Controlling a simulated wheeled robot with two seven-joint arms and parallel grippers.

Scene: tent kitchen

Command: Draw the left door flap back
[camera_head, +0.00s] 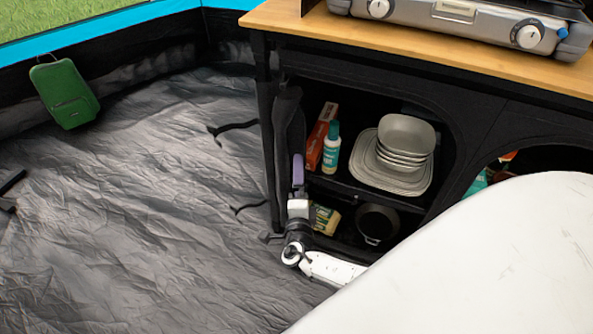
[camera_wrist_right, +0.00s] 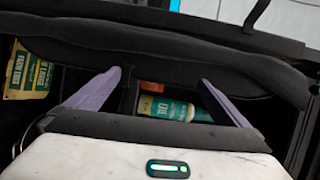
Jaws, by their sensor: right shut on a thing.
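The left door flap (camera_head: 289,115) is black fabric, bunched into a narrow roll along the left side of the cabinet's left opening. That opening stands uncovered. My right gripper (camera_head: 298,172) is at the lower part of the flap, with its arm coming from below right. In the right wrist view the flap (camera_wrist_right: 150,40) runs as a dark band across the top, by the purple fingers (camera_wrist_right: 160,88). The right gripper is shut on the flap; the exact contact is hard to see. My left gripper is not in view.
The open compartment holds stacked bowls and plates (camera_head: 404,140), a bottle (camera_head: 331,148), a red box (camera_head: 320,133), a yellow packet (camera_head: 324,219) and a dark pot (camera_head: 377,223). A stove (camera_head: 460,18) stands on the wooden top (camera_head: 350,38). Black straps (camera_head: 235,127) hang left. The grey floor (camera_head: 130,210) is mostly clear.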

